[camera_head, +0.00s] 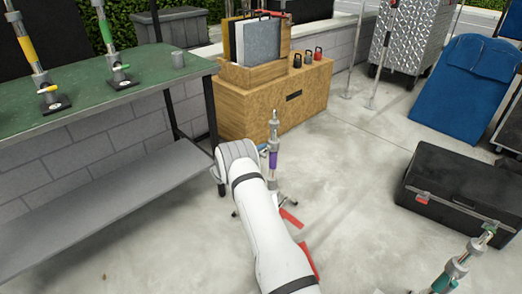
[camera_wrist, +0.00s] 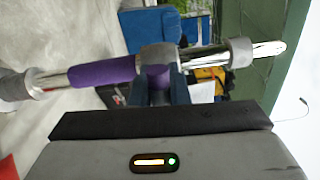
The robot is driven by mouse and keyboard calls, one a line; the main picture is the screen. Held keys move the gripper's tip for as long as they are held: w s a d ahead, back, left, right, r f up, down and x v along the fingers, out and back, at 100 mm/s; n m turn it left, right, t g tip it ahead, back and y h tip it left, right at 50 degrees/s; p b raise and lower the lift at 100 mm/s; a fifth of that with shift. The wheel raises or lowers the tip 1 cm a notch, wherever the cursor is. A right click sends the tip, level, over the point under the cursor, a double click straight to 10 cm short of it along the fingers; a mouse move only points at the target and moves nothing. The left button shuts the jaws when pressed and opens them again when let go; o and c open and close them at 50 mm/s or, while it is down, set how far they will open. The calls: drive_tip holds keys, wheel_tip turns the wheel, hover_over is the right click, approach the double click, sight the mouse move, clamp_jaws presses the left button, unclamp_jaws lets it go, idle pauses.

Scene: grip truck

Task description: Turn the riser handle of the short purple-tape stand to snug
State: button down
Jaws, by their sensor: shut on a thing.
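The short stand with purple tape (camera_head: 273,160) stands upright on the concrete floor beyond my white arm. Its base is partly hidden by the arm. In the wrist view it lies across the picture, with the purple tape (camera_wrist: 103,72) left of a grey collar. A purple riser handle (camera_wrist: 157,74) projects from that collar. My gripper (camera_wrist: 160,84) has its dark fingers on both sides of the handle, shut on it. In the head view the gripper (camera_head: 263,149) is at the stand's left side, mostly hidden by my wrist. The handle's exact angle is hard to tell.
A green-topped table (camera_head: 110,92) with a grey lower shelf is at the left, close to my wrist. A wooden cabinet (camera_head: 245,110) stands behind. A black case (camera_head: 455,190) and a green-taped stand (camera_head: 455,268) are at the right.

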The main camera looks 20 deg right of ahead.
drive_tip(key=shift+f+n, duration=0.1)
drive_tip(key=shift+n, duration=0.3)
drive_tip(key=c, duration=1.4)
unclamp_jaws()
drive_tip(key=shift+a, duration=0.1)
drive_tip(key=p+v, duration=0.1)
drive_tip(key=v, duration=0.6)
drive_tip(key=shift+s+a, duration=0.15)
drive_tip(key=shift+a, duration=0.15)
